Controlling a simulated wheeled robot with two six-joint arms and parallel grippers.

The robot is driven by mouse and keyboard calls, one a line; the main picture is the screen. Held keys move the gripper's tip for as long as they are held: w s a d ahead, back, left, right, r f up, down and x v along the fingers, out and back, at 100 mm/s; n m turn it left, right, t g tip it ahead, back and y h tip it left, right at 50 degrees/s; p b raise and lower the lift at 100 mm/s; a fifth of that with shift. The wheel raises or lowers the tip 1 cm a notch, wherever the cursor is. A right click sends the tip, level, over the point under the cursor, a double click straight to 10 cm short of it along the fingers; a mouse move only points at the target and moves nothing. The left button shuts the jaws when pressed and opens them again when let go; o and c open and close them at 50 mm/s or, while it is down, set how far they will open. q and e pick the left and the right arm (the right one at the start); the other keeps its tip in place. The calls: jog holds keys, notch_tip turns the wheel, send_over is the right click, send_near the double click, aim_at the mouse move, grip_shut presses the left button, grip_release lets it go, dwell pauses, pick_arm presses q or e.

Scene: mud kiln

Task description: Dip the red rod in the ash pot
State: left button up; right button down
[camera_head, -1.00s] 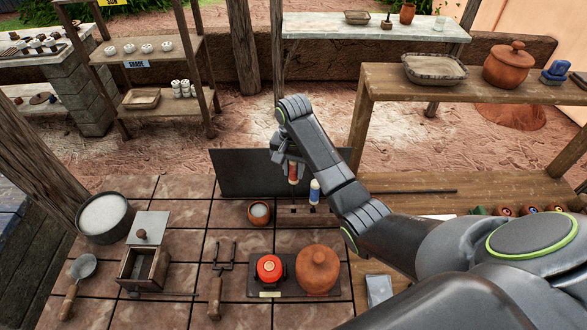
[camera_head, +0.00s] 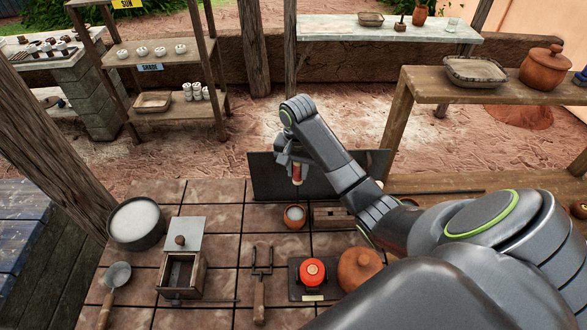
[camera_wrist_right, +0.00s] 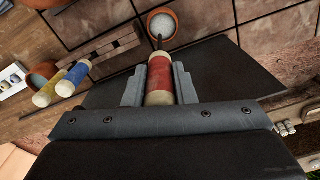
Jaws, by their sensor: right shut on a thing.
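My right gripper (camera_head: 296,176) is shut on the red rod (camera_wrist_right: 160,78), which has a pale handle end and a thin dark tip. The rod also shows below the fingers in the head view (camera_head: 297,174). A small clay pot (camera_head: 294,222) with grey-white fill, seemingly the ash pot, stands on the tiles just below the rod. In the right wrist view the rod's tip overlaps the rim of this pot (camera_wrist_right: 162,24); whether it touches the fill I cannot tell. My left gripper is not in view.
A wooden rack (camera_head: 330,217) stands right of the pot, partly behind my arm. A blue rod (camera_wrist_right: 73,78) and a yellow rod (camera_wrist_right: 45,94) show in the wrist view. A dark panel (camera_head: 265,180) stands behind.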

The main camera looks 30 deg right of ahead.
aim_at(295, 183)
jog(key=shift+w+a+f, duration=0.15)
jog(key=shift+a+f, duration=0.1)
jog(key=shift+a, duration=0.05)
jog(key=shift+a+f, duration=0.1)
jog(key=shift+f, duration=1.5)
jog(key=shift+f+b, duration=0.35)
jog(key=shift+f, duration=1.7)
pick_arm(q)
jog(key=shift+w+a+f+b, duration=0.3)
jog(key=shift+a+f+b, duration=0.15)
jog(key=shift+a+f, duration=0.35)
pick_arm(e)
jog(key=shift+f, duration=1.1)
jog(key=shift+r, duration=0.15)
